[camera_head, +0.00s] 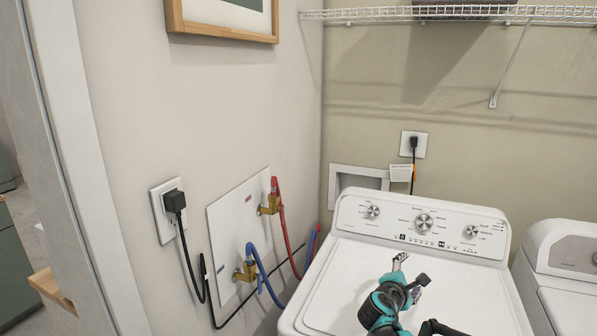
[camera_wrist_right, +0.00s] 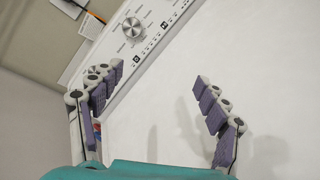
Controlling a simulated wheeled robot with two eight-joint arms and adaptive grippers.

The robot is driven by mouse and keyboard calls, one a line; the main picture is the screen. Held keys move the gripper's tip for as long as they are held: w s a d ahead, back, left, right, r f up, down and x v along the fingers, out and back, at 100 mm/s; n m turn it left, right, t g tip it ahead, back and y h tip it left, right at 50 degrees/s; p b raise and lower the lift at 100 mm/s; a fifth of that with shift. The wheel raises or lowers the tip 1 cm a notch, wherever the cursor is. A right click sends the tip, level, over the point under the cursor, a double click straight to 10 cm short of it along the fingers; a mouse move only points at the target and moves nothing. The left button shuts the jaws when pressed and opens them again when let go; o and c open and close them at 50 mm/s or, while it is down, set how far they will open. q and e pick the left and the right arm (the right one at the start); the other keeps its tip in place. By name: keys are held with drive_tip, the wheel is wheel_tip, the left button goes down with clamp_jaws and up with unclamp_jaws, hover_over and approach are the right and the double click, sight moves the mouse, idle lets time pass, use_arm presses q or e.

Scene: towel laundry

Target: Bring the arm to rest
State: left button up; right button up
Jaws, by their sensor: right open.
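My right gripper (camera_head: 408,272) is above the white lid of the washing machine (camera_head: 340,275), in front of its control panel. In the right wrist view the right gripper (camera_wrist_right: 160,98) has its two padded fingers spread wide apart. Only the white lid and part of the control panel (camera_wrist_right: 133,28) with its dial show between and beyond them, and nothing is held. My left gripper is not in view.
A second white machine (camera_head: 570,300) stands to the right. Red and blue hoses (camera_head: 262,272) and a black cord run along the left wall. A wire shelf (camera_head: 450,14) hangs above at the back. A doorway edge (camera_head: 85,150) is at the left.

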drive_tip(key=s+a+f+m+g+y, duration=0.1)
drive_tip(key=s+a+f+m+y, duration=0.2)
drive_tip(key=s, duration=0.7)
drive_tip(key=s+a+f+m+g+y, duration=0.2)
drive_tip(key=s+a+m, duration=0.3)
drive_tip(key=s+m, duration=0.3)
drive_tip(key=s+a+f+m+g+y, duration=0.1)
drive_tip(key=s+a+f+m+y, duration=0.3)
drive_tip(key=s, duration=1)
drive_tip(key=shift+a+m+g, duration=0.4)
drive_tip(key=shift+a+m, duration=0.1)
drive_tip(key=shift+m, duration=0.6)
drive_tip(key=shift+s, duration=0.1)
